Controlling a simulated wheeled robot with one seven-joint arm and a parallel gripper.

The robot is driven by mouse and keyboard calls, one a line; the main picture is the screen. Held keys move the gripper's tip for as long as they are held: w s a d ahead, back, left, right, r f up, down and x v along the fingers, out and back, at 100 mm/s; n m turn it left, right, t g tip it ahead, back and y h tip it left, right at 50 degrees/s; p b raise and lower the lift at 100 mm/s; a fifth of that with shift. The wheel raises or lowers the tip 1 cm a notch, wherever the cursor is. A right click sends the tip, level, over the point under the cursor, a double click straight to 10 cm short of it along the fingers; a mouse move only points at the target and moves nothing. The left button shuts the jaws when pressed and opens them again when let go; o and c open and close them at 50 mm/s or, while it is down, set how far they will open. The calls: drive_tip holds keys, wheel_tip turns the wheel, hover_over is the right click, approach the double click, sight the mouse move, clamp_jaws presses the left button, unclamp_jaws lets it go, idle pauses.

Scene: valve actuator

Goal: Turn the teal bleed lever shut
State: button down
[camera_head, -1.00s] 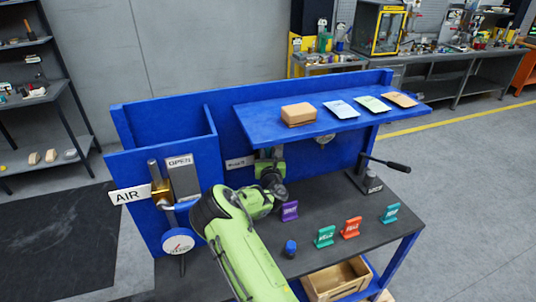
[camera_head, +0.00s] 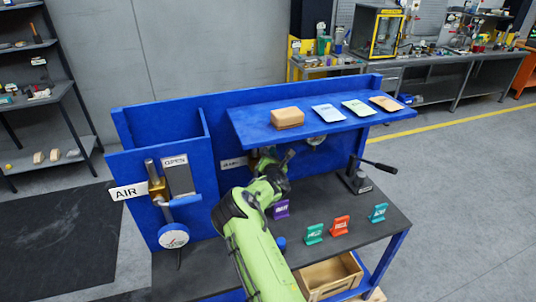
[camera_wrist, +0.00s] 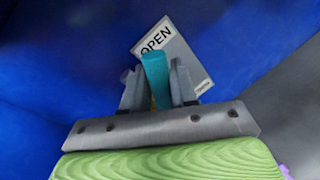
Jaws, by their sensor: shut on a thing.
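The teal bleed lever (camera_wrist: 155,72) stands between the two fingers of my gripper (camera_wrist: 157,88) in the wrist view. The fingers are shut on it, one on each side. Behind it a grey plate marked OPEN (camera_wrist: 173,50) lies tilted in the picture against a blue panel. A small yellowish part shows low between the fingers. The lever's pivot is hidden by my gripper. In the head view my gripper (camera_head: 272,160) is under the blue shelf, close to the back panel, and the lever cannot be made out there.
A blue shelf (camera_head: 320,123) with a box and several packets overhangs my wrist. An AIR valve and gauge (camera_head: 174,236) are at left. Purple (camera_head: 280,209), teal (camera_head: 314,234) and red (camera_head: 340,226) stands and a black-handled lever (camera_head: 362,177) stand on the bench.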

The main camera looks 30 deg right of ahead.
drive_tip(key=s+d+f+m+y+b, duration=0.1)
drive_tip(key=d+f+m+y+b, duration=0.3)
drive_tip(key=m, duration=0.5)
drive_tip(key=shift+d+f+m+b, duration=0.15)
drive_tip(key=shift+f+m+b, duration=0.25)
drive_tip(key=shift+f+b, duration=0.95)
drive_tip(key=shift+s+f+p, duration=0.1)
drive_tip(key=shift+f+p, duration=0.3)
drive_tip(key=shift+f, duration=0.05)
drive_tip(key=c, duration=1)
unclamp_jaws()
